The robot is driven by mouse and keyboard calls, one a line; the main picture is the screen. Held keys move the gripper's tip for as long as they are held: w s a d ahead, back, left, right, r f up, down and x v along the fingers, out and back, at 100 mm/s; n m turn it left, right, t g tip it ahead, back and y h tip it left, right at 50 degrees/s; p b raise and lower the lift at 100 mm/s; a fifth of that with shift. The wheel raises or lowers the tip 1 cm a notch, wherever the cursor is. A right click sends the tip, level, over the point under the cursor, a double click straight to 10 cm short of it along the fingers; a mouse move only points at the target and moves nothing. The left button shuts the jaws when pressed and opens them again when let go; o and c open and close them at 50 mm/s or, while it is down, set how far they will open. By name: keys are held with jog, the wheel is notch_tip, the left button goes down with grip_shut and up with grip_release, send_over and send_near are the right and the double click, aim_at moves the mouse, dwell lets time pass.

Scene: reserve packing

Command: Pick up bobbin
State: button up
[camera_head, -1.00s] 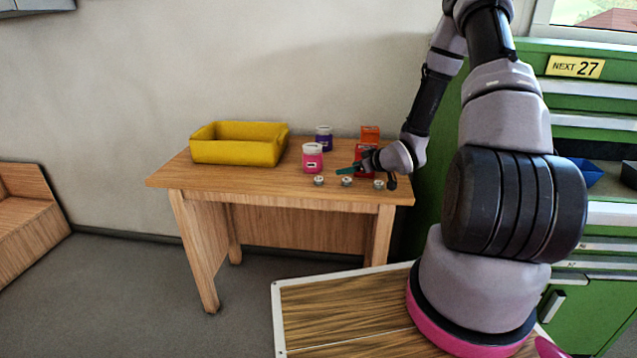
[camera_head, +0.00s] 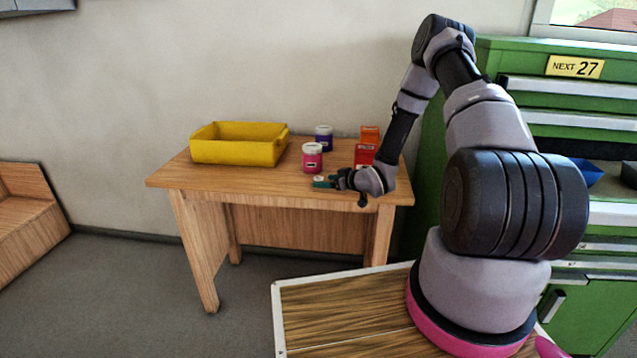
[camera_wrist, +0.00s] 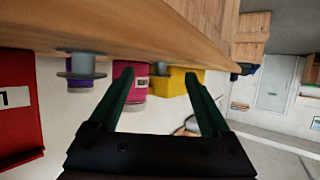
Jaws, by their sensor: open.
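Small grey bobbins stand near the table's front edge. In the head view, one bobbin (camera_head: 318,177) shows beside the teal fingertips, partly covered. My gripper (camera_head: 321,182) is low over the front of the table, pointing left, and hides the spots to the right. In the wrist view, which looks upside down, my gripper (camera_wrist: 159,77) is open with nothing gripped. A bobbin (camera_wrist: 160,72) appears between the two fingers, seemingly beyond their tips. Another bobbin (camera_wrist: 80,66) is larger and stands outside the left finger.
The wooden table (camera_head: 240,183) holds a yellow bin (camera_head: 238,152) at the left, a pink jar (camera_head: 312,160) and a purple jar (camera_head: 324,138) mid-table, and red (camera_head: 365,155) and orange (camera_head: 370,134) boxes at the right. The table's front left is clear.

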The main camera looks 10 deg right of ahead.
jog(key=shift+x, duration=0.8)
grip_shut()
jog(key=shift+r, duration=0.15)
notch_tip(320, 180, up, 10)
